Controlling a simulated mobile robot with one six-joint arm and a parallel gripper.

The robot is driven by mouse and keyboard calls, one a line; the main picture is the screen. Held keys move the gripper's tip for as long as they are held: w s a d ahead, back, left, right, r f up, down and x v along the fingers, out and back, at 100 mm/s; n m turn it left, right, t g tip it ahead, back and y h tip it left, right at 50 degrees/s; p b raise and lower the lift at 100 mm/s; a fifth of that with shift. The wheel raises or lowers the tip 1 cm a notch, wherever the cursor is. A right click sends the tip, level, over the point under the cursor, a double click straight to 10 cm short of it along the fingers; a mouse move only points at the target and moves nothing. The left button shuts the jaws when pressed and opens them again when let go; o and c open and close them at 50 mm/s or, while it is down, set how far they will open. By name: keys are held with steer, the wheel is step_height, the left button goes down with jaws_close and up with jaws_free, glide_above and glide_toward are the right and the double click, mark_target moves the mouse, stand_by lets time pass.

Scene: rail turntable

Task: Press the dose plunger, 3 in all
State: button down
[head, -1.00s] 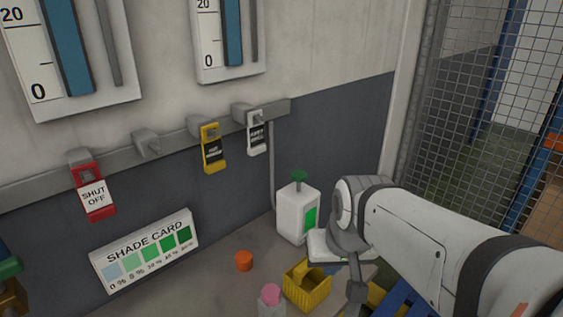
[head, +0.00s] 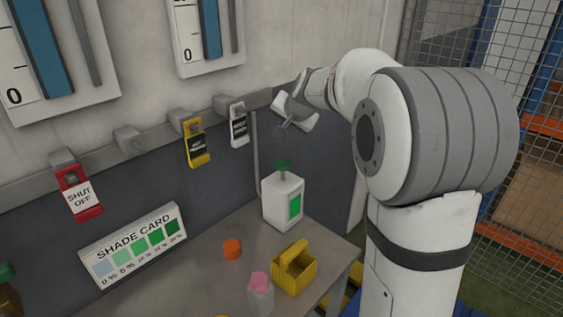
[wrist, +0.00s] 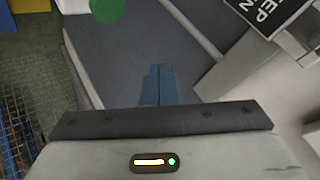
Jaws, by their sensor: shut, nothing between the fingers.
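The dose plunger is a green knob (head: 284,164) on top of a white bottle (head: 270,207) with a green label, upright near the back of the table. The round green top also shows at the upper edge of the wrist view (wrist: 108,9), partly cut off. My gripper (head: 281,131) is above the plunger, near the wall, and apart from it. In the wrist view its blue-grey fingers (wrist: 158,70) are together with nothing between them.
The grey table (head: 212,283) carries an orange cap (head: 232,249), a yellow bin (head: 293,273) and a pink-topped bottle (head: 260,297). A shade card (head: 133,246) leans by the wall. Red, yellow (head: 197,143) and white (head: 238,126) tags hang from a rail. A mesh fence is at right.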

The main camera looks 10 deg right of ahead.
mark_target(283, 164)
step_height(283, 164, down, 9)
steer(key=b, duration=0.7)
steer(key=shift+r, duration=0.1)
stand_by(1.0)
stand_by(0.9)
steer(key=shift+f+b, duration=0.45)
steer(key=shift+b, duration=0.1)
steer(key=shift+s+f+b, duration=0.1)
steer(key=shift+f+b, duration=1.2)
steer(key=shift+f, duration=0.1)
stand_by(0.9)
steer(key=shift+r, duration=0.1)
steer(key=shift+r+p, duration=1.2)
steer(key=shift+r, duration=0.5)
